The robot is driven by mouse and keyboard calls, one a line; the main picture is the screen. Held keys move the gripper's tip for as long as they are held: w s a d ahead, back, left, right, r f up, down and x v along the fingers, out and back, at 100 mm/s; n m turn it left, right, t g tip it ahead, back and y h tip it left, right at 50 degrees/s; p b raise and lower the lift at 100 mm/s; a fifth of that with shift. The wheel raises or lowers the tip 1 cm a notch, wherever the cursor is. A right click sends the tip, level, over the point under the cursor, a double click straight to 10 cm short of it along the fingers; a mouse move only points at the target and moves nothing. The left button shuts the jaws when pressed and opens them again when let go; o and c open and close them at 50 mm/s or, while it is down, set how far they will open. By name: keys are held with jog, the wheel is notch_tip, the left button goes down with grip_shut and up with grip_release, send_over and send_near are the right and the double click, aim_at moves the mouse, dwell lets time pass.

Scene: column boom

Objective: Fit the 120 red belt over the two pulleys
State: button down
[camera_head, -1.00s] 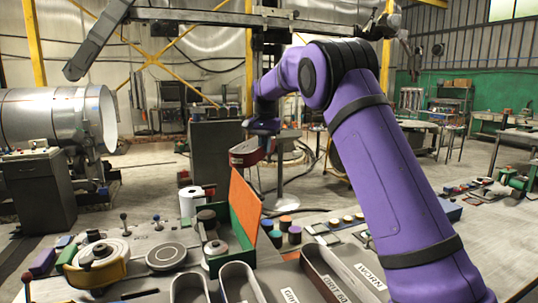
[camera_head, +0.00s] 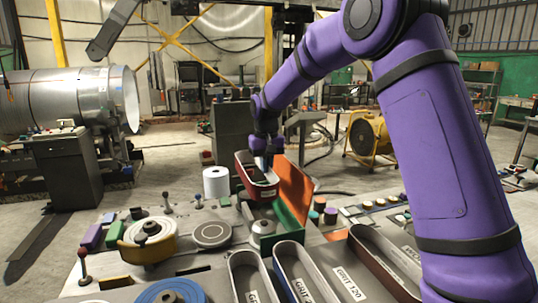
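My gripper (camera_head: 264,168) points down and is shut on the wall of a dark red belt (camera_head: 250,188), a rounded loop with a pale label too small to read. The belt hangs level, above the bench and in front of an open orange flap (camera_head: 296,190) on a green housing (camera_head: 292,217). A light grey pulley (camera_head: 263,228) shows below the belt, apart from it as far as I can tell. The other pulley is hidden behind the belt and housing.
Long grey rounded loops stand in front, one labelled GRIT 120 (camera_head: 344,284). A yellow-wrapped spool (camera_head: 150,243), a grey disc (camera_head: 212,234), a white roll (camera_head: 216,181) and a blue ring (camera_head: 172,292) lie to the left. Small coloured cylinders (camera_head: 330,214) stand right of the housing.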

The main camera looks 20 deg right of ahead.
jog(key=shift+f, duration=7.2)
jog(key=shift+f, duration=0.15)
jog(key=c, duration=0.8)
grip_release()
jog(key=shift+r, duration=3.75)
